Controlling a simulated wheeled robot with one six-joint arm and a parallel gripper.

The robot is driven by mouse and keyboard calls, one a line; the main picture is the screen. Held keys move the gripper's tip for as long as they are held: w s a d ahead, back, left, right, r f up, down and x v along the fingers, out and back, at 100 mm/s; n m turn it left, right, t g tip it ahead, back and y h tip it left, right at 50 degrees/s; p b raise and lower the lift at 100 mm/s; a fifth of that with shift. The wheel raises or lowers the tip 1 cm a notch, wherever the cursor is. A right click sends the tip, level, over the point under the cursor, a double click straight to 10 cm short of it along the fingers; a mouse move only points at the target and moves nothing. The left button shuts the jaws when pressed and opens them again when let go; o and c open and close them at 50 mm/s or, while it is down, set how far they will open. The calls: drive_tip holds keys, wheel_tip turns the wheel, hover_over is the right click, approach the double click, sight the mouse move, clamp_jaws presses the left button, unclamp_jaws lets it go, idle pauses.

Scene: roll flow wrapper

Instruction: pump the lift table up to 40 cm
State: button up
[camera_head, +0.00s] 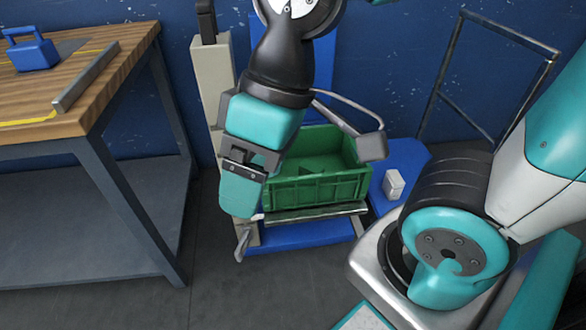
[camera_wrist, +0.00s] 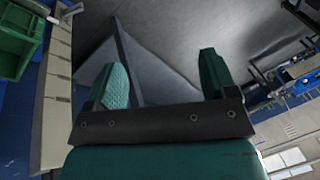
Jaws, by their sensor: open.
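The lift table is low against the back wall, with a metal-edged platform (camera_head: 315,213) above a blue base (camera_head: 300,238). A green crate (camera_head: 325,192) sits on it, and part of the crate shows at the upper left of the wrist view (camera_wrist: 18,38). A small grey lever, perhaps the pedal (camera_head: 242,243), sticks out low at the table's front left. My gripper (camera_head: 240,195) hangs in front of the crate's left side, pointing down. In the wrist view its two teal fingers (camera_wrist: 164,78) are apart with nothing between them.
A wood-topped workbench (camera_head: 120,62) with a blue handled object (camera_head: 32,54) stands at left. A beige post (camera_head: 212,85) rises beside the lift table. A blue platform (camera_head: 410,155) with a tubular frame (camera_head: 432,100) is at right. The floor (camera_head: 250,295) in front is clear.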

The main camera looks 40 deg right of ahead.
drive_tip(key=shift+c, duration=0.3)
clamp_jaws()
idle(1.6)
